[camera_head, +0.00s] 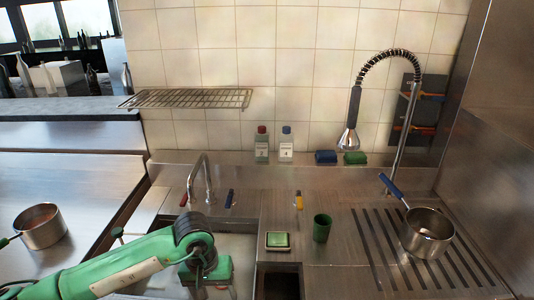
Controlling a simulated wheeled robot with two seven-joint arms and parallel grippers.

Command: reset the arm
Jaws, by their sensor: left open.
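My left arm is green with a dark wrist joint and comes in from the lower left. Its gripper (203,284) points down over the sink basin, in the lower middle of the view. The gripper is open, seen from above, and its fingertips are mostly hidden by the wrist and hand. I see nothing held in it. My right arm and right gripper are not in view.
A faucet (203,172) stands just behind the wrist. A pot (41,226) is on the left counter. A green cup (322,228), a small green-topped dish (278,241) and another pot (427,232) are to the right. A wire shelf (190,98) hangs on the wall.

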